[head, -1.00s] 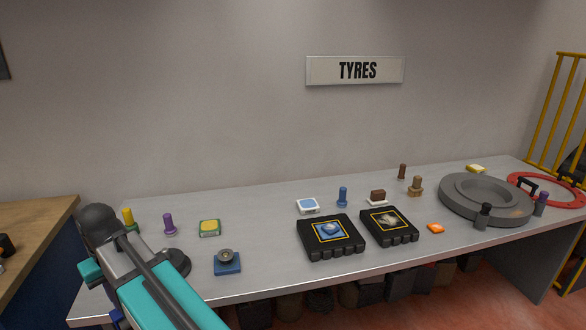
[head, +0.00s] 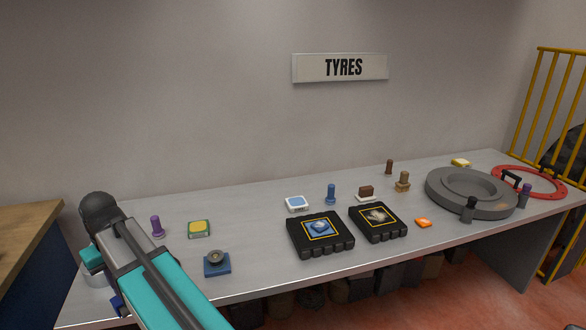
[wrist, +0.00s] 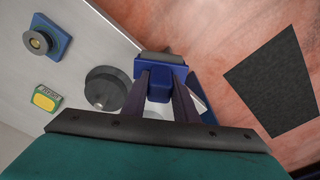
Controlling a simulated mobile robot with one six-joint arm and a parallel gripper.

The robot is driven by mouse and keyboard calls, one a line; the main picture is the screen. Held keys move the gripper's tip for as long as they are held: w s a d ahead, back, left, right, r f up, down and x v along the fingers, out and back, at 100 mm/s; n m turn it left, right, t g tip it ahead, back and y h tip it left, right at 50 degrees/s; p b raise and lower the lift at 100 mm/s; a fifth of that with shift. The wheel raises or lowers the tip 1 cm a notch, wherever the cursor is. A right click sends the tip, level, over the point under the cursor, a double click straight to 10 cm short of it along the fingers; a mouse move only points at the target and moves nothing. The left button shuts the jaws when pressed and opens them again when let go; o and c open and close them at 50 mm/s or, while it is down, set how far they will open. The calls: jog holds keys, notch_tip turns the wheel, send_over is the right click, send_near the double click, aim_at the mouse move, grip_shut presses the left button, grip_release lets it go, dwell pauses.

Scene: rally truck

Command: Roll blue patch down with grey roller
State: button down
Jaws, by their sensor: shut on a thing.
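The blue patch (head: 319,227) lies inside a yellow outline on the left black tread block (head: 334,247), on the grey table. In the wrist view my gripper (wrist: 165,88) is shut on the blue grip (wrist: 154,78) of the grey roller (wrist: 161,57). The roller sits beyond the fingertips, near the table edge and over the red floor in that picture. In the head view my arm hides most of the gripper at the left end of the table, well left of the patch.
A second tread block (head: 378,224) carries a pale patch. A grey ring-shaped wheel (head: 470,193) is at right. Bare table lies between the blue block and left tread block.

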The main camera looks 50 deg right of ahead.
jog(key=d+r+m+p, duration=0.1)
jog(key=d+r+p, duration=0.2)
jog(key=d, duration=1.5)
jog(key=d+r+p, duration=0.3)
jog(key=d+r, duration=0.1)
jog(key=d, duration=1.4)
jog(key=s+d+r+p, duration=0.1)
jog(key=s+d, duration=0.4)
jog(key=d, duration=0.4)
jog(key=s+d+r+m+p, duration=0.1)
jog(key=s+d+r, duration=0.1)
jog(key=s+d, duration=0.4)
jog(key=s+d+r+p, duration=0.1)
jog(key=s+d, duration=0.5)
jog(key=d, duration=0.8)
jog(key=shift+r+m+p, duration=0.3)
jog(key=shift+p, duration=0.25)
jog(key=shift+f+b, duration=0.8)
jog(key=shift+f, duration=1.75)
jog(key=shift+w, duration=0.15)
